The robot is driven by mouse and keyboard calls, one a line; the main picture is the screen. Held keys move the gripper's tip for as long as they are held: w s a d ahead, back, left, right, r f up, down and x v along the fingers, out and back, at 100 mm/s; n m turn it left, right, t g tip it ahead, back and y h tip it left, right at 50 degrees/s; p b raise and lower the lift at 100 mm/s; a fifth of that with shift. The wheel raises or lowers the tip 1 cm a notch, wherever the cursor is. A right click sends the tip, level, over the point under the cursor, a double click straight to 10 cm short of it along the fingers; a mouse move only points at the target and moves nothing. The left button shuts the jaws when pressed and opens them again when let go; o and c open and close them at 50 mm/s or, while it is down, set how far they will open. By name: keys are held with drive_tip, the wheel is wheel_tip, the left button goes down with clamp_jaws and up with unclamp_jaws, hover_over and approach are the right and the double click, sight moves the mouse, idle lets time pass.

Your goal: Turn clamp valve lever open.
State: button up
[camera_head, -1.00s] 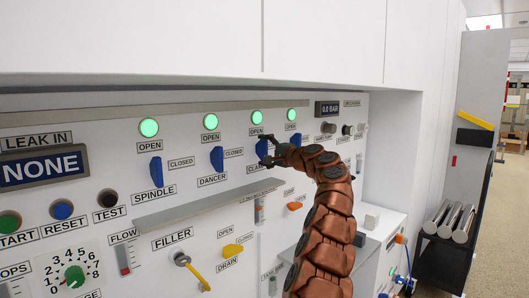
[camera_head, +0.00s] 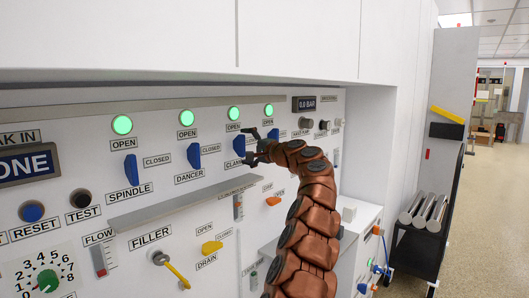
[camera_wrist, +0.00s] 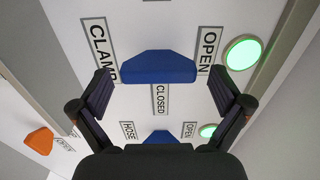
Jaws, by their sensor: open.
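The blue clamp valve lever (camera_head: 239,144) is on the white panel, partly hidden by my gripper in the head view. In the wrist view the lever (camera_wrist: 155,67) lies along the line between the CLAMP and OPEN labels, with the CLOSED label at its side. The green lamp (camera_wrist: 242,53) beside OPEN is lit. My gripper (camera_wrist: 159,78) is open, one finger near each end of the lever, with no clear contact seen. In the head view my gripper (camera_head: 253,144) is just in front of the lever.
The blue spindle lever (camera_head: 131,170) and dancer lever (camera_head: 194,155) stand upright to the left under lit green lamps. Another blue lever (camera_wrist: 160,137) is close by, partly behind my gripper. A grey ledge (camera_head: 180,207) runs below. An orange lever (camera_head: 273,201) is lower right.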

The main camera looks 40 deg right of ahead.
drive_tip(key=shift+s, duration=0.65)
drive_tip(key=v, duration=0.8)
drive_tip(key=shift+s+d, duration=0.2)
drive_tip(key=shift+s, duration=0.15)
drive_tip(key=shift+f, duration=0.1)
drive_tip(key=shift+a, duration=0.1)
